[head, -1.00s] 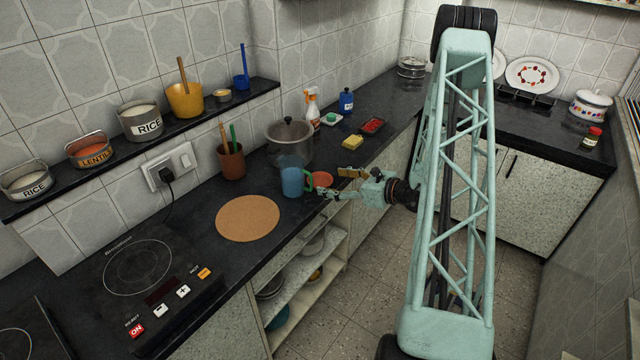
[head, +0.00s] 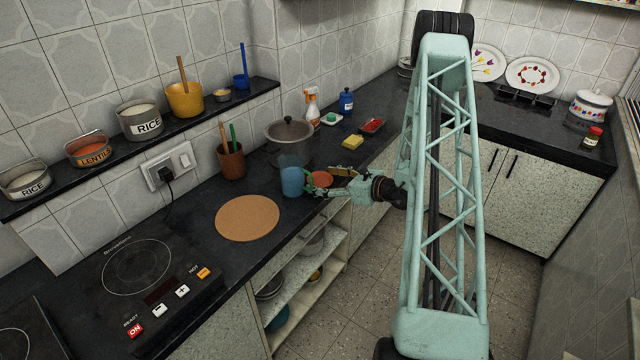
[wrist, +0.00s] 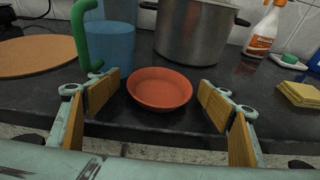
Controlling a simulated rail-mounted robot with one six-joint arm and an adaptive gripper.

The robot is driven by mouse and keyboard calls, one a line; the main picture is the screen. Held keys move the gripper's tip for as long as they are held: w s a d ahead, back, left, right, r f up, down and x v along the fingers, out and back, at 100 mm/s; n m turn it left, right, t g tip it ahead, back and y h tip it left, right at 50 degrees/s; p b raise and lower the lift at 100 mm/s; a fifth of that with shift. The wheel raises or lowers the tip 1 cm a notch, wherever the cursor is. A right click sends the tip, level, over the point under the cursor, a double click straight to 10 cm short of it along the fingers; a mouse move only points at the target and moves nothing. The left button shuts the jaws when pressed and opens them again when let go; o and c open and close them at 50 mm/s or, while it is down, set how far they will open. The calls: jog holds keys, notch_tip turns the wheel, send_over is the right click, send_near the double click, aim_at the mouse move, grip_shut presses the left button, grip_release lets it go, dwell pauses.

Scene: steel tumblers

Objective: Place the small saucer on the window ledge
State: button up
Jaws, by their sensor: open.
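The small saucer (head: 322,179) is a shallow orange-red dish lying upright on the black counter near its front edge. In the wrist view the saucer (wrist: 160,90) sits centred ahead of my gripper. My gripper (head: 327,183) is open and empty, low at the counter edge. Its two tan-padded fingers (wrist: 159,96) are spread to either side of the saucer's near part, with a gap on each side. No window shows; a black ledge (head: 60,196) runs along the left tiled wall above the counter.
A blue mug (head: 292,181) with a green handle stands just left of the saucer, close to the left finger. A steel pot (head: 289,146) is behind. The ledge holds rice and lentil tins, a yellow pot (head: 185,100) and a small cup (head: 222,96). A cork mat (head: 247,218) lies left.

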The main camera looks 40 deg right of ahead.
aim_at(323, 184)
dwell(0.6)
jog(key=c, duration=1)
jog(key=shift+w+r, duration=0.1)
jog(key=shift+r, duration=0.1)
jog(key=shift+r+p, duration=0.3)
jog(key=shift+r, duration=1.25)
jog(key=d+f+p+v, duration=0.1)
jog(key=f+v, duration=0.2)
jog(key=v, duration=1.2)
jog(key=shift+s+d, duration=0.5)
jog(key=shift+s, duration=0.05)
